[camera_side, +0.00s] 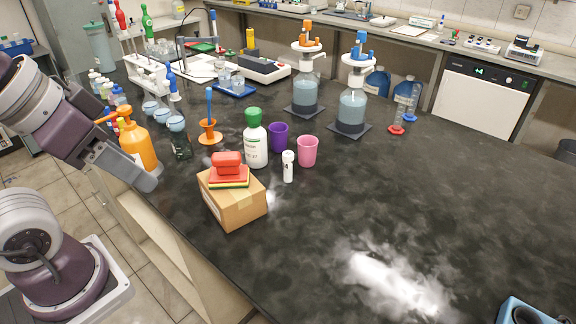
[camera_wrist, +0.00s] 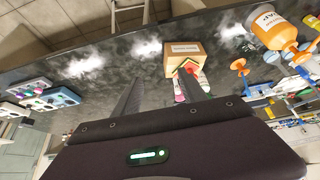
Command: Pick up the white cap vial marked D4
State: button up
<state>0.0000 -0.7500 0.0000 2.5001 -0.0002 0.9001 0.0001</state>
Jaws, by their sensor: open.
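A small white vial with a white cap (camera_side: 288,166) stands upright on the dark bench in the side view, between the white bottle and the pink cup. Dark print shows on it, but I cannot read D4. My gripper (camera_side: 152,181) is at the left of the side view, over the bench's near edge beside the orange pump bottle, well away from the vial. In the wrist view my gripper (camera_wrist: 160,74) has its two dark fingers apart with nothing held between them. I cannot pick out the vial surely in the wrist view; a finger covers part of that cluster.
The orange pump bottle (camera_side: 138,145) is near my gripper. The bench's right front is mostly clear.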

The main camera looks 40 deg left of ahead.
notch_tip(320, 180, up, 6)
jog(key=m+t+y, duration=0.1)
jog(key=m+y, duration=1.1)
jog(key=m, duration=1.2)
send_over(287, 164)
jog(key=d, duration=0.2)
notch_tip(287, 164, down, 3)
jog(key=f, duration=1.6)
jog(key=s+f, duration=0.1)
jog(key=f, duration=0.7)
jog(key=shift+w+a+f, duration=0.25)
jog(key=shift+a+f, duration=0.15)
jog(key=shift+f, duration=0.1)
jog(key=shift+w+a+f, duration=0.2)
jog(key=shift+a+f, duration=0.2)
jog(key=shift+f, duration=0.05)
jog(key=x, duration=0.5)
jog(key=shift+w+d+f, duration=0.25)
jog(key=shift+d+f, duration=0.05)
jog(key=shift+f, duration=0.05)
grip_shut()
